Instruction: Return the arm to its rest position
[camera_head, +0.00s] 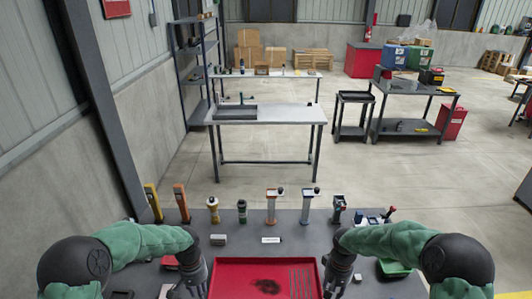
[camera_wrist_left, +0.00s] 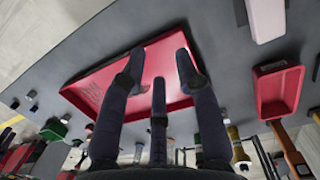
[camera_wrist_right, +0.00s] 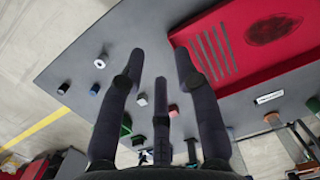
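My left gripper (camera_head: 197,277) hangs at the left side of a red tray (camera_head: 232,280) on the grey workbench (camera_head: 255,222). In the left wrist view its fingers (camera_wrist_left: 160,62) are spread, with nothing between them; the tray (camera_wrist_left: 90,88) lies beyond them. My right gripper (camera_head: 338,277) is at the tray's right side. In the right wrist view its fingers (camera_wrist_right: 158,60) are spread and empty, over the bench and beside the tray (camera_wrist_right: 235,70). Both green-sleeved arms are bent in from the sides.
Tools stand along the bench's far edge, including a yellow one (camera_head: 152,201) and an orange one (camera_head: 181,203). A small white block (camera_head: 270,240) lies behind the tray. A red scoop (camera_wrist_left: 278,88) shows in the left wrist view. Farther off stands a white-topped table (camera_head: 285,113).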

